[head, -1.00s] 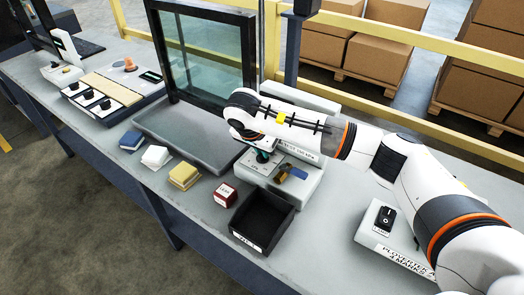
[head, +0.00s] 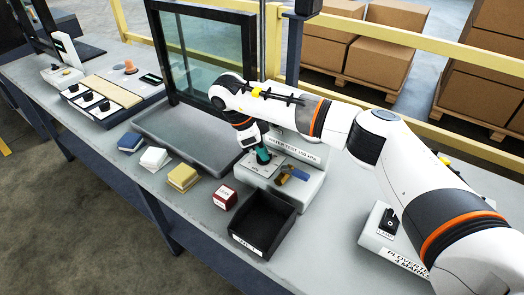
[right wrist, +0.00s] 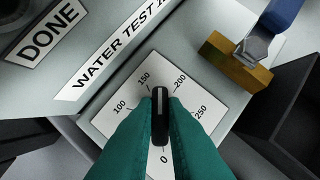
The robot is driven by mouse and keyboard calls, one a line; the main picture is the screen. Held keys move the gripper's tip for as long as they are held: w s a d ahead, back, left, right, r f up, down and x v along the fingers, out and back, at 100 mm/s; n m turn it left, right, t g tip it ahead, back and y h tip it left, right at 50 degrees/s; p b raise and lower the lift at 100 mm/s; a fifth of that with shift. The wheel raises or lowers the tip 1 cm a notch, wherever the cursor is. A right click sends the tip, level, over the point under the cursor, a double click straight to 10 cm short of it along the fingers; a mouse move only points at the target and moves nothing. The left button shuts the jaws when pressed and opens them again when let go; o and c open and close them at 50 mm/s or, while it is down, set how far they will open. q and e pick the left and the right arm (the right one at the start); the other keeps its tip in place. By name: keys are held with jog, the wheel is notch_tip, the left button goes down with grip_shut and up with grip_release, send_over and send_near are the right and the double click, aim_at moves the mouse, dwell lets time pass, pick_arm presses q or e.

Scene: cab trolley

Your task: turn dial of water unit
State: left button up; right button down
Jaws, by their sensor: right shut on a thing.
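The water unit (head: 308,186) is a pale box with a raised back labelled WATER TEST 150 kPa, right of the glass screen. Its black dial (right wrist: 160,115) sits on a white scale plate (right wrist: 133,122) marked 0, 100, 150, 200, 250. My right gripper (right wrist: 160,118) has teal fingers closed on the dial, one on each side; it also shows in the head view (head: 263,156). The dial's pale line points up in the wrist picture, between 150 and 200. The fingers hide part of the lower scale. My left gripper is not in view.
A brass valve with a blue lever (right wrist: 236,60) sits beside the dial. A black tray (head: 272,240) stands in front of the unit, with a red block (head: 225,196) next to it. A framed glass screen (head: 205,60) rises behind left. Another dial unit (head: 388,232) is at right.

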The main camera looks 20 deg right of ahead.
jog(key=shift+w+r+m+g+y, duration=0.1)
jog(key=shift+m+g+y, duration=0.35)
jog(key=shift+m, duration=1.45)
jog(key=shift+g, duration=0.25)
jog(key=c, duration=1.5)
grip_release()
jog(key=v, duration=1.2)
jog(key=shift+a, duration=0.15)
